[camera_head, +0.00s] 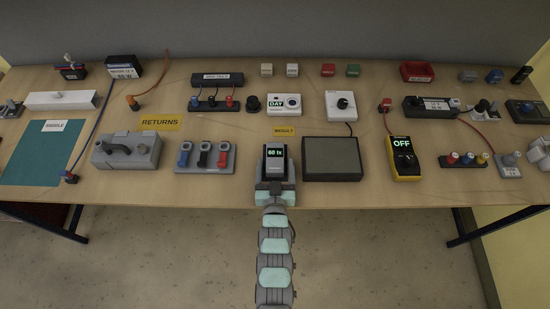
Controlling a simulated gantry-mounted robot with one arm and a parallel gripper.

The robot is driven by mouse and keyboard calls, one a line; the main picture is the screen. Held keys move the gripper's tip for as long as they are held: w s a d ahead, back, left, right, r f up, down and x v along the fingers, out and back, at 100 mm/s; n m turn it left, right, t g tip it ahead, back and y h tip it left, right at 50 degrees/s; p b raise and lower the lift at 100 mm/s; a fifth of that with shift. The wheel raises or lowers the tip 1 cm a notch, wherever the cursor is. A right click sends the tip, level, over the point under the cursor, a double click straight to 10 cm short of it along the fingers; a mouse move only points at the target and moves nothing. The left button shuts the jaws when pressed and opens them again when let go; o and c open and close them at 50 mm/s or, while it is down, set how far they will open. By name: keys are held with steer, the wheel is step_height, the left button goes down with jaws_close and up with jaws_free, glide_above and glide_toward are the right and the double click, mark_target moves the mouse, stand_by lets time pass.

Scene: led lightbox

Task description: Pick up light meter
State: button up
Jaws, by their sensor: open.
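The light meter (274,153) is a dark, box-shaped device with a lit screen that reads what looks like "60 lx". It is near the front edge of the table, just left of the dark grey panel. My gripper (275,172) is open at the meter's near end, with its jaws appearing to lie on either side of the meter's lower part. I cannot tell whether the jaws touch it. My arm comes up from the bottom of the view, and the gripper hides the meter's lower end.
The dark grey panel (332,158) stands close on the right, and a switch block (205,157) with red, blue and black levers is on the left. Behind are a white DAY box (283,104) and a white dial box (340,105). A yellow multimeter (403,157) reads OFF.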

mark_target(275, 159)
steer(key=shift+w+f, duration=0.15)
steer(key=shift+w, duration=1.35)
steer(key=shift+c, duration=0.4)
jaws_close()
steer(key=shift+s, duration=0.1)
